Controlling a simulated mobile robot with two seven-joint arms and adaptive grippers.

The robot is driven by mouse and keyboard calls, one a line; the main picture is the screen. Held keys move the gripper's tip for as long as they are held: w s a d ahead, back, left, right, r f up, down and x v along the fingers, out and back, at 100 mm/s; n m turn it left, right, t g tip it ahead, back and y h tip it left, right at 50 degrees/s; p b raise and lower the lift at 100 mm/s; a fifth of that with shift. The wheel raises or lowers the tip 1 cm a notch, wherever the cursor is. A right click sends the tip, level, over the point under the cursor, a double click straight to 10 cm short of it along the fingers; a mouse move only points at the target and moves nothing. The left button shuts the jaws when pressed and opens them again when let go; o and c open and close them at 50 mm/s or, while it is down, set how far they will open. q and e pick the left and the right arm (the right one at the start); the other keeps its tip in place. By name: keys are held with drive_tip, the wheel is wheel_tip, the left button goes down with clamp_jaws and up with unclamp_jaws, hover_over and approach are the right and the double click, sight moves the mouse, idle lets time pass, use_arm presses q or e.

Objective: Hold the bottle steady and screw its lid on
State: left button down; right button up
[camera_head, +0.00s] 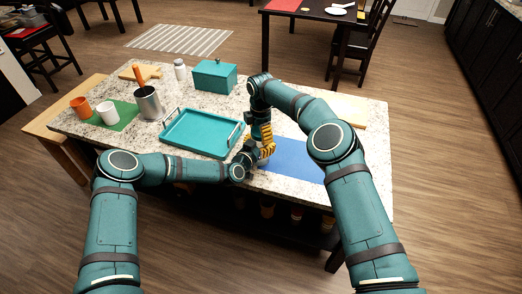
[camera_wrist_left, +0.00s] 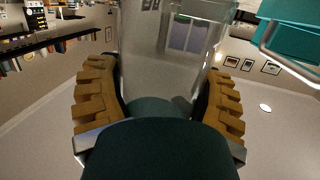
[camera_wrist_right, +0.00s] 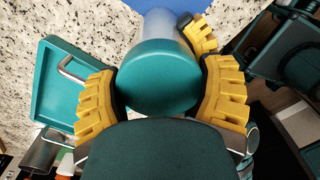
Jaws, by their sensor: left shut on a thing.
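The clear bottle (camera_wrist_left: 165,60) stands between the two fingers of my left gripper (camera_wrist_left: 160,90), which is shut on its side. In the right wrist view, the bottle's pale side (camera_wrist_right: 164,25) shows beyond the round teal lid (camera_wrist_right: 158,75). The lid covers the bottle's end; how far it is threaded cannot be told. My right gripper (camera_wrist_right: 162,85) has a finger on each side of the lid, very close to its rim; whether they press on it is unclear. In the head view my right gripper (camera_head: 266,138) is just above my left gripper (camera_head: 254,156), and they hide the bottle.
A blue mat (camera_head: 292,160) lies right of the grippers on the speckled counter. A teal tray (camera_head: 200,133) with metal handles is close on the left. Farther back are a teal box (camera_head: 215,76), a metal pot (camera_head: 148,103), a white bottle (camera_head: 180,70) and cups (camera_head: 107,112).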

drive_tip(key=m, duration=0.3)
drive_tip(key=shift+c, duration=0.2)
idle(0.3)
drive_tip(key=o, duration=1.3)
drive_tip(key=shift+r, duration=0.1)
drive_tip(key=shift+r, duration=2.2)
